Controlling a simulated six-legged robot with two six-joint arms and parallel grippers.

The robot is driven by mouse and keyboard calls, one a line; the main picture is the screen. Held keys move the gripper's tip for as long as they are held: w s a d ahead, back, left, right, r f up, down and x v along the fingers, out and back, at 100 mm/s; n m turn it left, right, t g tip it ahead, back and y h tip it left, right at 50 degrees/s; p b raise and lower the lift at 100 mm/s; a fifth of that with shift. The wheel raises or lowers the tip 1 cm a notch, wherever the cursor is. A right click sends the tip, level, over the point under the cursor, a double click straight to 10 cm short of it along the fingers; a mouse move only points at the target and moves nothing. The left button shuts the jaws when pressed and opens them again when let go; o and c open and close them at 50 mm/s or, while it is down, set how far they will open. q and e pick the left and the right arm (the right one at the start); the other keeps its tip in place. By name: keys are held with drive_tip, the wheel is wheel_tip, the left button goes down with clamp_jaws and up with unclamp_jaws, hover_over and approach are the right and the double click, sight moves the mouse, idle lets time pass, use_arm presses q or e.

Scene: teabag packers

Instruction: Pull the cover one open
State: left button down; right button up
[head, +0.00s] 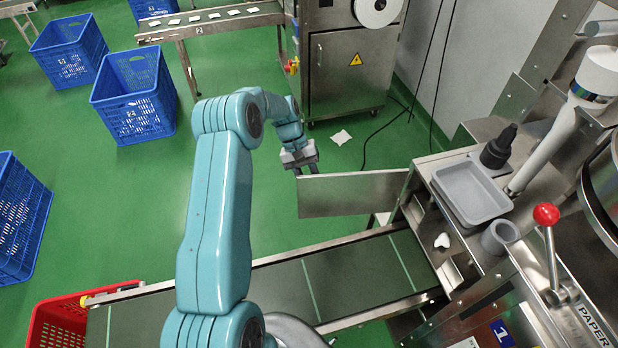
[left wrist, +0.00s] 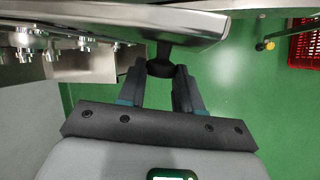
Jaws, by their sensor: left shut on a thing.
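The cover (head: 353,194) is a flat metal panel standing out from the side of the machine at the right, above the conveyor. Its right end meets the machine and its left end is out over the floor side. My left gripper (head: 304,170) is at the panel's upper left end. In the left wrist view, my left gripper (left wrist: 161,82) is shut on a dark handle (left wrist: 162,66) just below the metal cover (left wrist: 125,18). The machine's opening beside the cover shows only partly. My right gripper is in neither view.
A green-belted conveyor (head: 345,283) runs below the cover. A grey tray (head: 470,192) and a red-knobbed lever (head: 547,215) are on the machine. Blue crates (head: 134,100) stand on the open green floor, and a red crate (head: 75,322) is at lower left.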

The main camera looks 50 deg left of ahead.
use_arm(q)
drive_tip(key=c, duration=0.8)
unclamp_jaws()
drive_tip(key=shift+o, duration=0.2)
drive_tip(key=shift+r, duration=0.1)
drive_tip(key=v, duration=1.6)
drive_tip(key=shift+r+b, duration=0.15)
drive_tip(key=shift+b, duration=0.2)
drive_tip(key=shift+w, duration=0.1)
